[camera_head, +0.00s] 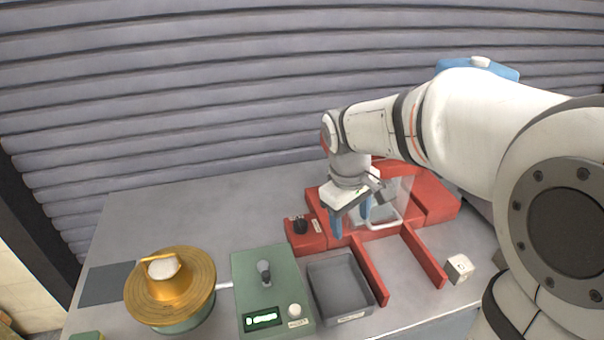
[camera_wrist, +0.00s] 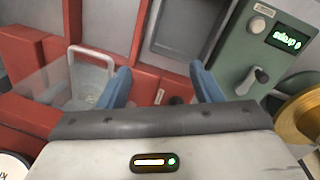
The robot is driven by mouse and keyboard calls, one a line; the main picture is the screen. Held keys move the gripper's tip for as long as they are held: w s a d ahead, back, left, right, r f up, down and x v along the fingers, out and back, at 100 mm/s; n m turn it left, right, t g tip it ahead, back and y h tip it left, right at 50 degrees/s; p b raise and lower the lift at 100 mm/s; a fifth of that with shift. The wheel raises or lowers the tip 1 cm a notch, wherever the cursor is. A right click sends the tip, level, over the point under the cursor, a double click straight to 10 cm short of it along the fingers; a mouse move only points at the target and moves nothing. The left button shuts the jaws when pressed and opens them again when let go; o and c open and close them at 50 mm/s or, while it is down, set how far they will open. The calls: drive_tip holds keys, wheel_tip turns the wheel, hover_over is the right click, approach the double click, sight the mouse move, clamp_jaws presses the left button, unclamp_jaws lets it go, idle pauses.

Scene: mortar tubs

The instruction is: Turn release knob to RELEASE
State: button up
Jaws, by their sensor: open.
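A small black knob (camera_head: 300,226) stands on a red block at the left end of the red machine (camera_head: 437,203), with a pale label beside it. In the wrist view the black knob (camera_wrist: 176,100) is partly hidden behind the gripper body, between the two blue fingers. My gripper (camera_head: 351,214) is open and empty, pointing down over the red machine, to the right of the knob in the head view. Its blue fingers also show in the wrist view (camera_wrist: 163,82). No contact with the knob is visible. The knob's setting and the label's text are too small to read.
A clear guard with a pale handle (camera_head: 384,224) is on the red machine. A grey tray (camera_head: 325,311), a green box (camera_head: 246,276) with a lever and lit display, and a gold lid (camera_head: 203,291) stand in front. A white block (camera_head: 459,268) is at right. The table's back left is clear.

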drive_tip(key=w+a+f+n+h+p, duration=0.1)
drive_tip(key=w+a+f+n+p, duration=0.1)
drive_tip(key=w+a+n, duration=0.45)
drive_tip(key=n+g+h, duration=0.1)
drive_tip(key=n+h, duration=0.1)
drive_tip(key=n, duration=0.1)
approach(299, 220)
wheel_tip(299, 220, down, 2)
drive_tip(key=x, duration=0.2)
drive_tip(key=p+x, duration=0.1)
drive_tip(key=x, duration=0.4)
drive_tip(key=shift+d+f, duration=0.3)
drive_tip(key=shift+d, duration=0.1)
drive_tip(key=shift+c, duration=0.5)
drive_tip(key=shift+m, duration=0.25)
drive_tip(key=c, duration=0.9)
